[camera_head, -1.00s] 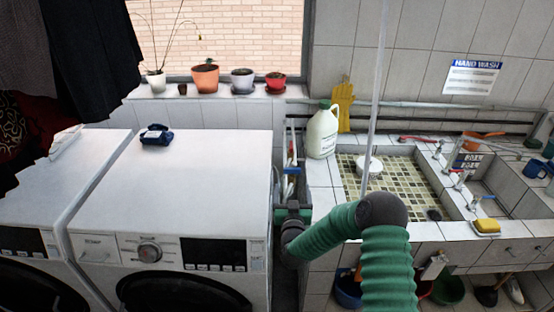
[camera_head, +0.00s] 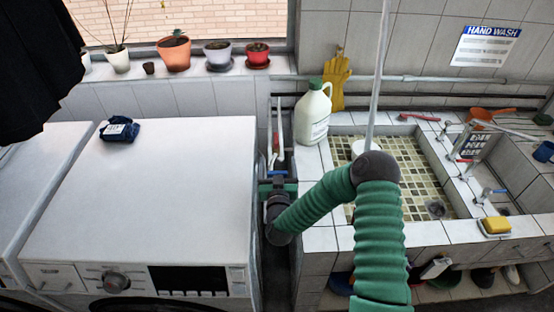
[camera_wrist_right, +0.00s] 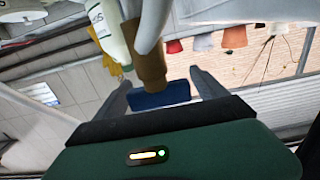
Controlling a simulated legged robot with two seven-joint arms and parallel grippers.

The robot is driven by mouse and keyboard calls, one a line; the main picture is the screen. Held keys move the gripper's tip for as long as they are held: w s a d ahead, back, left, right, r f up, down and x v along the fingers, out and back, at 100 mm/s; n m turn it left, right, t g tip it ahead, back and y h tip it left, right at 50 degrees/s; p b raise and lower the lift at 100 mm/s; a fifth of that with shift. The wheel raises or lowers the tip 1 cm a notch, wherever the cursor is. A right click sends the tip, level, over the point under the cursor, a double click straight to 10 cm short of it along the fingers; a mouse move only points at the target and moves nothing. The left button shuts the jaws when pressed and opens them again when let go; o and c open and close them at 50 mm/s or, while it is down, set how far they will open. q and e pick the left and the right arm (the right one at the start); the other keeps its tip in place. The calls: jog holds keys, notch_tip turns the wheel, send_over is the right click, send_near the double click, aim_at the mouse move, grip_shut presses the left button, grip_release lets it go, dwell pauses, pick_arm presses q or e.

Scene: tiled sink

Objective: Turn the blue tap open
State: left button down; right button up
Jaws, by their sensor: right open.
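A blue tap handle (camera_wrist_right: 160,95) sits on a brass-coloured stem (camera_wrist_right: 148,50) in the right wrist view. My right gripper (camera_wrist_right: 160,82) is open, with one pale finger on each side of the blue handle. I cannot tell whether the fingers touch it. In the head view, a small blue part (camera_head: 279,172) shows just beyond my right gripper (camera_head: 277,185), in the gap between washing machine and sink. My green arm hides part of the sink there. My left gripper is out of view.
The white washing machine (camera_head: 150,200) stands left of the gap. The tiled sink (camera_head: 435,235) is right of it, with a white jug (camera_head: 314,112) on its rim. A thin pale pole (camera_head: 380,70) rises behind my arm. Small sink taps (camera_head: 490,191) stand farther right.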

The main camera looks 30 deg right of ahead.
jog(key=shift+s+a+r, duration=0.1)
jog(key=shift+s+r, duration=0.05)
jog(key=shift+s, duration=0.05)
jog(key=shift+s+a+r, duration=0.1)
jog(key=shift+s+r, duration=0.05)
jog(key=shift+c, duration=1)
jog(key=shift+a, duration=0.1)
jog(key=c, duration=1.2)
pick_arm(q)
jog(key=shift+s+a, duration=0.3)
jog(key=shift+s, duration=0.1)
pick_arm(e)
jog(key=shift+o, duration=0.2)
